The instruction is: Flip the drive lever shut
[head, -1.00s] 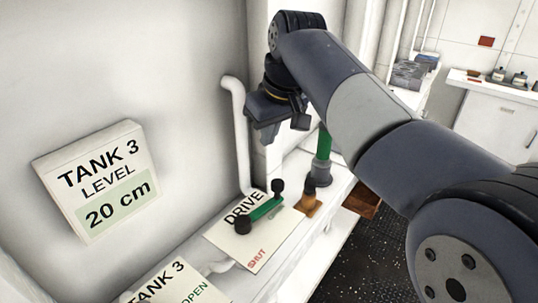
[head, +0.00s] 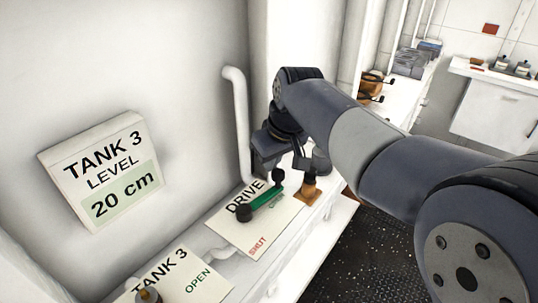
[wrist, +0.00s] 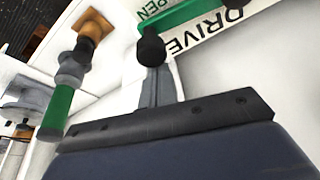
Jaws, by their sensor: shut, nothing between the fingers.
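The drive lever (head: 262,200) is a green bar with a black pivot at one end and a black knob at the other. It lies across the far part of the white DRIVE plate (head: 243,235), away from the red SHUT word. In the wrist view the lever (wrist: 183,14) lies beside the OPEN word, with its black knob (wrist: 151,50) just beyond my fingers. My gripper (head: 273,164) is shut and empty, low over the plate by the knob end. I cannot tell whether it touches the knob.
A grey fitting with a green handle (wrist: 58,108) stands on an orange base (head: 308,195) right of the plate. A white pipe (head: 238,120) rises behind the lever. A TANK 3 plate (head: 180,278) lies at the front left. Dark floor is open at right.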

